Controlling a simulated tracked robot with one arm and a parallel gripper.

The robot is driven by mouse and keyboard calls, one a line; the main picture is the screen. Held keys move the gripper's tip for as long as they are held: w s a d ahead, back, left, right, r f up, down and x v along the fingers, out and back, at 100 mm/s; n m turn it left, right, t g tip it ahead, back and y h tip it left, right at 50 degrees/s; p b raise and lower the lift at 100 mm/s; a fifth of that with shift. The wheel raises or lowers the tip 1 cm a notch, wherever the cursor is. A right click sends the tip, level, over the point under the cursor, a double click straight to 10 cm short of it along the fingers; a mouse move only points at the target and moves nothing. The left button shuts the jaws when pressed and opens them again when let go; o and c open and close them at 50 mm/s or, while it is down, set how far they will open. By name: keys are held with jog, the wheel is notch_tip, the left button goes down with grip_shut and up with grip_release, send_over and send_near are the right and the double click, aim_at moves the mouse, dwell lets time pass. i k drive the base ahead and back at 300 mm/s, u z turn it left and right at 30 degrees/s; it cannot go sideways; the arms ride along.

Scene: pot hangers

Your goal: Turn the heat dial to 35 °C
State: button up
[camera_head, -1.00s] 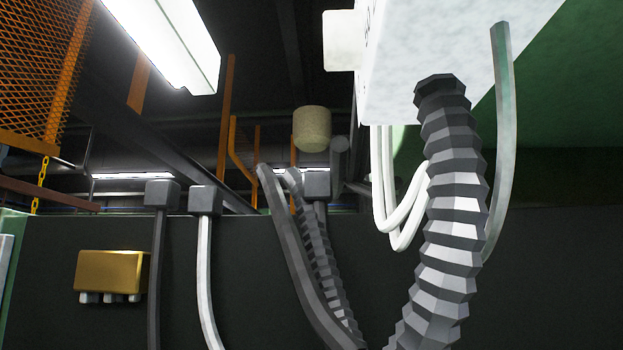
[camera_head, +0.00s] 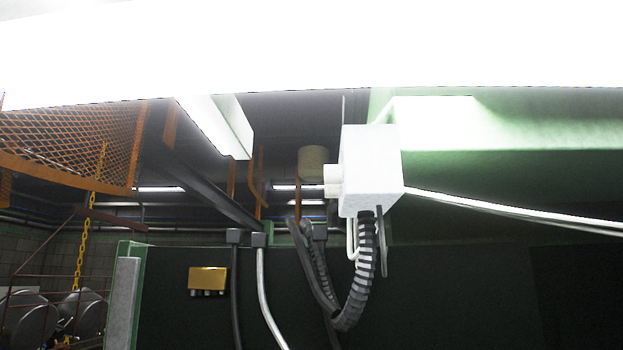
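A white box (camera_head: 370,172) hangs near the middle of the view, with a small white knob-like part (camera_head: 332,181) sticking out of its left side. This part may be the heat dial; its face and any scale cannot be read from here. A dark ribbed hose (camera_head: 362,262) and thin pipes come out of the box's underside. My gripper is not in view, so its distance from the box cannot be told.
A bright white surface (camera_head: 300,50) fills the top of the view. A green beam (camera_head: 480,130) and a white cable (camera_head: 520,208) lie right of the box. A yellow box (camera_head: 208,279) is on the dark wall. An orange mesh (camera_head: 70,145) and yellow chain (camera_head: 85,235) are at left.

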aim_at(332, 173)
jog(key=u, duration=0.65)
jog(key=i, duration=1.55)
jog(key=z, duration=0.25)
